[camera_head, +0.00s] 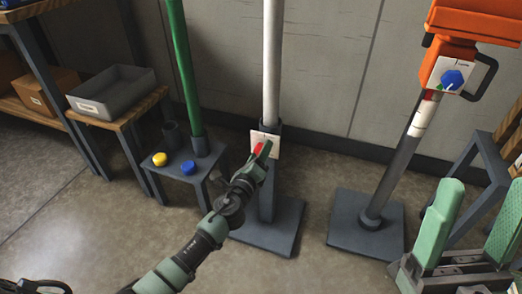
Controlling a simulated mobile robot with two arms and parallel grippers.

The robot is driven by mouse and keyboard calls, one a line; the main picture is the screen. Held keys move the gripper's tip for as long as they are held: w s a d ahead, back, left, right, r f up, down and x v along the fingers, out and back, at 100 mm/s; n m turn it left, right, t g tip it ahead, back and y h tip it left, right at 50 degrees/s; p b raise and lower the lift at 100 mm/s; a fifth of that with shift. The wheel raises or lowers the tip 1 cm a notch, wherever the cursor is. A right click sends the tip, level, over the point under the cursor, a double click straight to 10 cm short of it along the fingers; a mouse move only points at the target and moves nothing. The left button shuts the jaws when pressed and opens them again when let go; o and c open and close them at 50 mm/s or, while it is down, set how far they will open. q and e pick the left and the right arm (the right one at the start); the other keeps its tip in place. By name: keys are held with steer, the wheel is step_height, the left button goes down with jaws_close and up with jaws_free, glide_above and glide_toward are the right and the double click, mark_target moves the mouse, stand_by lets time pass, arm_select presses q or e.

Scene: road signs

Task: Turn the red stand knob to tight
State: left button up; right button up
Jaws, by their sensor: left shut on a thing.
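The red knob (258,149) sits on a pale plate (273,140) on the middle stand, which has a white pole (272,60) and a square dark grey base (287,235). My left gripper (263,152) reaches it from the lower left and is shut on the knob. Its fingers hide part of the knob, and any marks on the plate are too small to read. My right gripper (484,190) is at the lower right, close to the camera, with its green fingers apart and nothing between them.
An orange-headed stand (368,218) with a blue knob (452,79) stands to the right. To the left, a small grey table (181,174) bears a yellow knob (160,159), another blue knob (189,167) and a green pole (182,70). A grey bin (112,91) is further left.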

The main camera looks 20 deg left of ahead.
arm_select(q)
steer(key=m+p, duration=0.2)
steer(key=m, duration=0.4)
steer(key=shift+r, duration=0.1)
steer(key=m+p, duration=0.1)
steer(key=m, duration=0.3)
steer(key=shift+p, duration=0.3)
steer(key=shift+m, duration=0.6)
arm_select(e)
steer(key=w+a+f+g+h, duration=0.1)
steer(key=w+f+g+h, duration=0.2)
steer(key=w+f+g, duration=0.7)
steer(key=shift+w+a+f+g+h, duration=0.3)
steer(key=shift+w+f+h, duration=0.1)
steer(key=shift+w+f, duration=0.8)
steer(key=shift+s+f, duration=0.15)
arm_select(q)
steer(key=o, duration=1.4)
steer(key=shift+s, duration=0.1)
steer(key=s+p, duration=0.2)
steer(key=s, duration=0.5)
steer(key=shift+s+a, duration=0.1)
steer(key=shift+s, duration=0.2)
arm_select(e)
step_height(320, 180, down, 8)
steer(key=d+g+h, duration=0.1)
steer(key=g, duration=0.3)
steer(key=shift+s+d, duration=0.15)
